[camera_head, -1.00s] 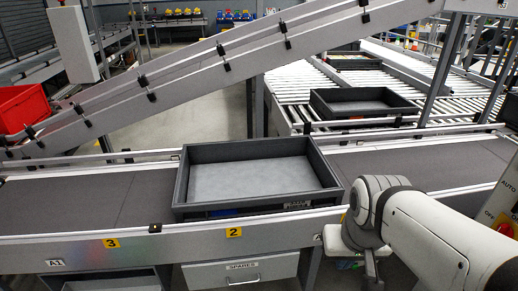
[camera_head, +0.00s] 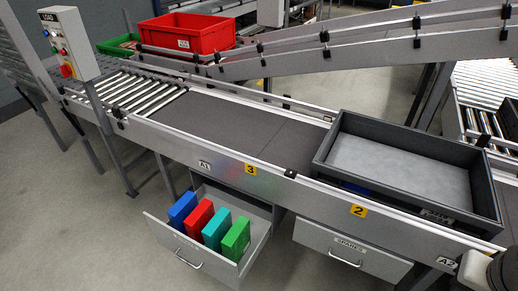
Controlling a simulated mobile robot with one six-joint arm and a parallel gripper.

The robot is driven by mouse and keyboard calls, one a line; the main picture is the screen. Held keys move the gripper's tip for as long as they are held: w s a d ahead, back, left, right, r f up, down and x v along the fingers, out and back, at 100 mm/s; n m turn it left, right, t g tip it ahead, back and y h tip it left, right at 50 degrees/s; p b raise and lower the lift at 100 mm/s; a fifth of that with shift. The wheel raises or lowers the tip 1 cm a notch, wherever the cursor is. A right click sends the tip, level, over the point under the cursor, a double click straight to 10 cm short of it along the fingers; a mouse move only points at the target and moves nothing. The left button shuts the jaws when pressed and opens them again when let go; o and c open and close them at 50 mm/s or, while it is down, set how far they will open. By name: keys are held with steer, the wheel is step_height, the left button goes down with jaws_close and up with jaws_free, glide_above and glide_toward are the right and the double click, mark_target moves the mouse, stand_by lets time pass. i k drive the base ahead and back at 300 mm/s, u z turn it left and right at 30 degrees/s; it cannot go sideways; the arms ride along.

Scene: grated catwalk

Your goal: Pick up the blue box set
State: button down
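A blue box (camera_head: 183,211) stands upright at the left end of a row in an open grey drawer (camera_head: 262,222) below the conveyor. A red box (camera_head: 200,218), a teal box (camera_head: 217,230) and a green box (camera_head: 236,239) stand to its right in the same drawer. The boxes' lower parts are hidden by the drawer front. Only a rounded part of my arm shows in the bottom right corner, well away from the boxes. My gripper is not in view.
A large grey tray (camera_head: 333,147) sits on the conveyor (camera_head: 235,128), with something dark blue partly visible at its lower front side. The SPARES drawer (camera_head: 351,250) is shut. The left floor is clear.

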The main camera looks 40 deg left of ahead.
mark_target(179, 212)
steer(key=u, duration=4.1)
steer(key=i, duration=1.55)
steer(key=z, duration=1.85)
